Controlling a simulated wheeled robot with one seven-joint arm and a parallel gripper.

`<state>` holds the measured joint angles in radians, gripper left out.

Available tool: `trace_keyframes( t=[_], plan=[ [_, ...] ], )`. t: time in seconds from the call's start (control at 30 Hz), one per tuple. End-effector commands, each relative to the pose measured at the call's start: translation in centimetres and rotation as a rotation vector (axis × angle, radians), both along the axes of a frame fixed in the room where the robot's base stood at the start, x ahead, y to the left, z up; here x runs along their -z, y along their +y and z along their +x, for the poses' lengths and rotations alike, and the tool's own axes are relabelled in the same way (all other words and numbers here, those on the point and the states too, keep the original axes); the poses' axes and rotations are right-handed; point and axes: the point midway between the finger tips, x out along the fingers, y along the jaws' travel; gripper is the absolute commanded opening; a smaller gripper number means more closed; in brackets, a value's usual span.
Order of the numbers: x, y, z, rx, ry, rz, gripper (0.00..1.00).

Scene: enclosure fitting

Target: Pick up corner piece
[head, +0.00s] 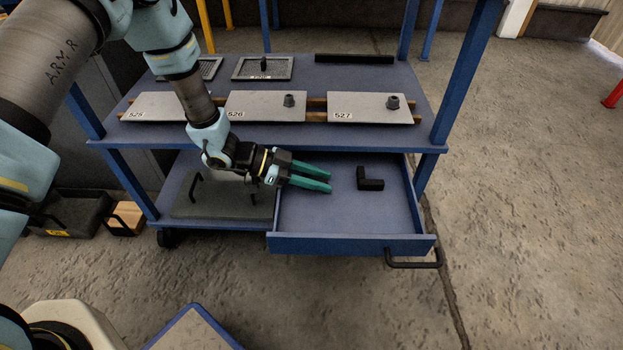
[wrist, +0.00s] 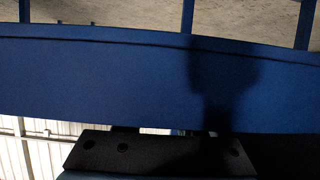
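The corner piece (head: 370,182), a small black L-shaped block, lies on the floor of the pulled-out blue drawer (head: 350,243), right of its middle. My gripper (head: 329,181) points right over the left part of the drawer, with its fingertips left of the corner piece and apart from it. Its two teal fingers show a gap between them, with nothing visible in it. The corner piece cannot be made out in the wrist view, where a broad blue surface (wrist: 100,85) fills the middle with a dark shadow on it.
The blue tabletop (head: 270,140) stands above the back of the drawer and carries grey plates such as 527 (head: 365,105). Its right front post (head: 468,70) rises beside the drawer. A dark panel with handles (head: 225,205) lies left of the drawer. The drawer handle (head: 415,264) sticks out in front.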

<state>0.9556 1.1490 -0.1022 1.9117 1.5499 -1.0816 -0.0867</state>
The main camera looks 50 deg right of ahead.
Motion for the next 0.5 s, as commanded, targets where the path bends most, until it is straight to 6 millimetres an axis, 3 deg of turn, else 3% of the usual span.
trace_keyframes(
  t=[0.03,0.3,0.5],
  plan=[
    [0.00,0.01,0.01,0.000,0.000,0.000,0.29],
    [-0.01,0.01,0.01,0.000,0.000,0.000,0.00],
    [-0.01,0.01,0.01,0.000,0.000,0.000,0.00]
  ],
)
